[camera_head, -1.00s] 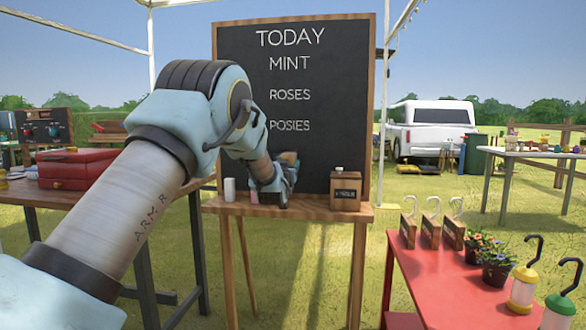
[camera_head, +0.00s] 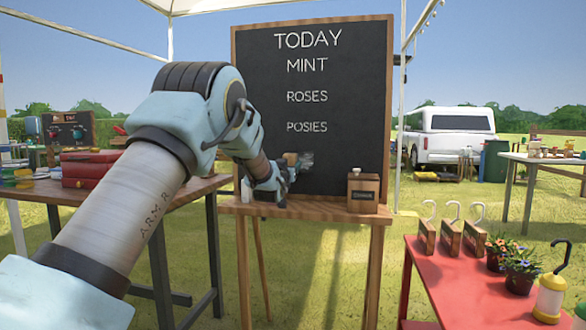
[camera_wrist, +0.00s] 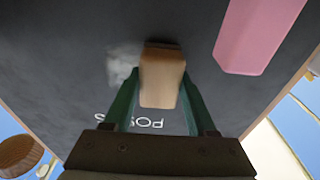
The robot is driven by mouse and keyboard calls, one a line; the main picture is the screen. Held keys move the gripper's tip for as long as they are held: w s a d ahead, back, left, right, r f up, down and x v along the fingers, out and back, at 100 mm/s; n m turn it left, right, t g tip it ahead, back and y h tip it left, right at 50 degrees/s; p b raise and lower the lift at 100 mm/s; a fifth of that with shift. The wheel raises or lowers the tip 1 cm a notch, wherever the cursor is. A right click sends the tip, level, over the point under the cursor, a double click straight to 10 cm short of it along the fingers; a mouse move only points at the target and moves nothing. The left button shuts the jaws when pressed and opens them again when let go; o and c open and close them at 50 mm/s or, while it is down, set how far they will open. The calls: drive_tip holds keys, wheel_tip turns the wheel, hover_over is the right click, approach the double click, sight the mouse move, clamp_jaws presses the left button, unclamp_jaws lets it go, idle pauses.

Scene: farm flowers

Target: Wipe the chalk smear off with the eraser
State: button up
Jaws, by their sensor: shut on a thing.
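The chalk smear (camera_head: 306,160) is a pale grey patch low on the blackboard (camera_head: 350,110), under the word POSIES. In the wrist view the smear (camera_wrist: 122,62) lies just left of the eraser. The eraser (camera_wrist: 162,78) is a tan block between the two green fingers of my gripper (camera_wrist: 160,100), which is shut on it. In the head view my gripper (camera_head: 288,168) is at the lower board, with the tan eraser (camera_head: 292,158) partly visible to the left of the smear. I cannot tell whether the eraser touches the board.
A wooden box (camera_head: 363,193) stands on the ledge (camera_head: 300,210) right of my gripper. A pink block (camera_wrist: 258,35) is close by in the wrist view. A table with red cases (camera_head: 88,170) is at left, a red table (camera_head: 470,285) at right.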

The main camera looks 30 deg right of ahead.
sight(332, 160)
drive_tip(key=shift+w+a+r, duration=0.15)
drive_tip(key=shift+a+r, duration=0.05)
drive_tip(key=shift+r, duration=0.2)
drive_tip(key=shift+s+d+f+b, duration=0.1)
drive_tip(key=shift+s+d+b, duration=0.6)
drive_tip(key=shift+s+d, duration=2.5)
drive_tip(key=shift+s+d+p, duration=0.25)
drive_tip(key=shift+s+d, duration=0.55)
drive_tip(key=shift+d, duration=0.2)
drive_tip(key=shift+s+d+p, duration=0.2)
drive_tip(key=shift+s+d, duration=0.55)
drive_tip(key=shift+d, duration=0.25)
drive_tip(key=shift+s+d, duration=0.1)
drive_tip(key=shift+s, duration=0.1)
drive_tip(key=shift+w+a+b, duration=3.15)
drive_tip(key=shift+w+a, duration=1.85)
drive_tip(key=shift+a, duration=0.25)
